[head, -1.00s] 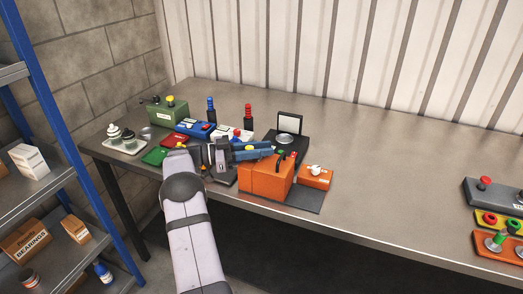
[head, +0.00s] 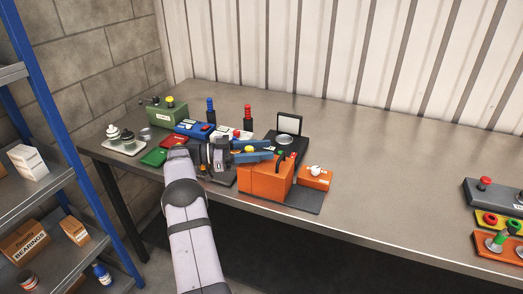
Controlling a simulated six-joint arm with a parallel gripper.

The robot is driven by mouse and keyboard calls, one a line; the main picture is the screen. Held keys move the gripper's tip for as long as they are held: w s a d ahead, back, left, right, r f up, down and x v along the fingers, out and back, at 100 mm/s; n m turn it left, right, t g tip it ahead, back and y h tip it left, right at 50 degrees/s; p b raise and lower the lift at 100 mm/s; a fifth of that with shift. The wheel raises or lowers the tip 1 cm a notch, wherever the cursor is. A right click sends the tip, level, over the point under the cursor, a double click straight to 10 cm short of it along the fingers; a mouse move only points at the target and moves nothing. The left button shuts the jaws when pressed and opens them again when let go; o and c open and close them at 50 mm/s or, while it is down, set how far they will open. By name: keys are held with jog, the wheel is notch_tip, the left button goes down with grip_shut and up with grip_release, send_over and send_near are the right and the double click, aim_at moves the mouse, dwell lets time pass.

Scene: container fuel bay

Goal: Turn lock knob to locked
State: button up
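My gripper (head: 268,151) has blue fingers and hangs over the left part of the bench, at the upper left edge of a large orange box (head: 262,183). The fingers look apart, with nothing clearly held between them. The orange box has a dark handle and small red and green parts on top. A smaller orange box (head: 322,181) with a white knob (head: 315,170) stands just to its right. I cannot tell which part is the lock knob, or whether the fingers touch the box. My wrist hides some things behind it.
A green box (head: 167,115), a blue box (head: 190,127) and blue- and red-topped posts stand behind my gripper. A white tray (head: 124,148) is at the left end. The bench middle (head: 390,165) is clear. Several control boxes (head: 492,194) sit far right. A shelf stands left.

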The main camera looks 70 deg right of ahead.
jog(key=b+v, duration=0.1)
jog(key=v, duration=0.4)
jog(key=shift+w+f+b, duration=0.1)
jog(key=shift+f+b, duration=0.05)
jog(key=shift+b, duration=0.25)
jog(key=shift+v, duration=1.1)
